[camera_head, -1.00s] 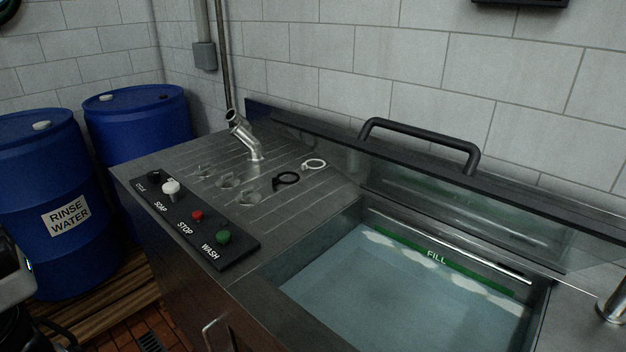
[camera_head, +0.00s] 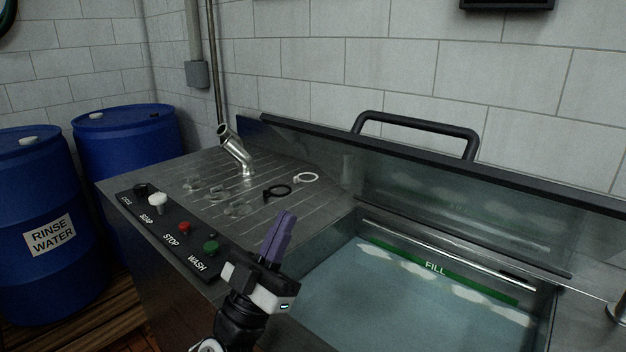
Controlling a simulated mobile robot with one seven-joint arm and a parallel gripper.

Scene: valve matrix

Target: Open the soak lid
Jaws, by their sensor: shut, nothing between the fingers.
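The soak lid (camera_head: 440,195) is a clear panel with a dark frame. It stands raised at the back of the sink, leaning near the wall. Its black bar handle (camera_head: 415,122) is on its top edge. The basin (camera_head: 400,290) below is uncovered and holds water, with a green FILL strip (camera_head: 435,267) along its back wall. My gripper (camera_head: 284,222) has purple fingers, shut and empty. It points up above the front left edge of the basin, well short of the lid and not touching anything that I can see.
A panel with SOAP, STOP and WASH buttons (camera_head: 184,227) lies left of my gripper. The ribbed drainboard (camera_head: 215,165) holds a metal spout (camera_head: 236,152), black and white rings and clear small parts. Blue barrels (camera_head: 125,150) stand at the left. A metal post (camera_head: 619,306) is at the right edge.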

